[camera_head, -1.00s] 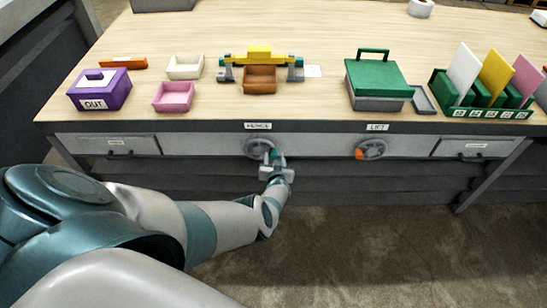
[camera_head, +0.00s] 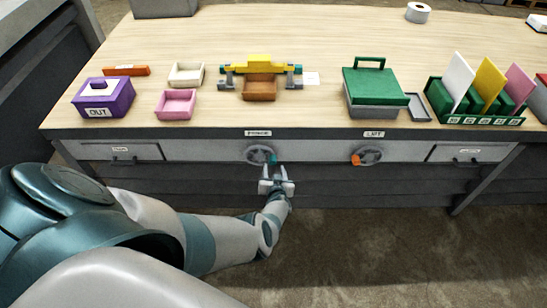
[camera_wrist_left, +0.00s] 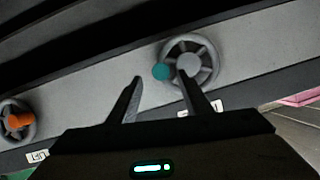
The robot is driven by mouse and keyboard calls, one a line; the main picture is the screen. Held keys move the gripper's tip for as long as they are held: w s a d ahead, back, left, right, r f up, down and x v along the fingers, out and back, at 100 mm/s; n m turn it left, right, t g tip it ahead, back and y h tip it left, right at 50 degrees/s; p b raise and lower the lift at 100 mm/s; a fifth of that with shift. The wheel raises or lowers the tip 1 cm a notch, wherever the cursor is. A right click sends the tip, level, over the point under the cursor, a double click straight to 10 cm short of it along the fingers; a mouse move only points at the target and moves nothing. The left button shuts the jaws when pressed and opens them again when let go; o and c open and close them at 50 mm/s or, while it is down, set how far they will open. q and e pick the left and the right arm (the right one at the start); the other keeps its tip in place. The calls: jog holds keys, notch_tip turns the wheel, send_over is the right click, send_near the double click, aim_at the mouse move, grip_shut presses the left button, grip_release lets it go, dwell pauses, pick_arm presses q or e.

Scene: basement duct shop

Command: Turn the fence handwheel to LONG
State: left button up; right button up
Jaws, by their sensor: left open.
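The fence handwheel (camera_head: 259,155) is a grey spoked wheel on the bench's front panel, under the FENCE label (camera_head: 258,133). Its teal knob (camera_head: 272,159) sits at the wheel's right side in the head view. My left gripper (camera_head: 276,180) is open and empty, just below the wheel and apart from it. In the left wrist view the wheel (camera_wrist_left: 190,62) and its teal knob (camera_wrist_left: 161,71) lie beyond the open fingers (camera_wrist_left: 160,92), with the knob seen between them. No LONG marking is readable. My right gripper is not in view.
The LIFT handwheel (camera_head: 367,155) with an orange knob is on the same panel to the right. Drawers with handles (camera_head: 122,153) flank the wheels. The bench top (camera_head: 220,118) above holds a purple box, small trays, a yellow-topped fixture and a green-lidded box.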

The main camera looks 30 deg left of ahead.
pick_arm(q)
jog(key=p+v, duration=0.4)
jog(key=v, duration=0.2)
jog(key=shift+s+d, duration=0.2)
jog(key=shift+d, duration=0.1)
jog(key=shift+r, duration=0.1)
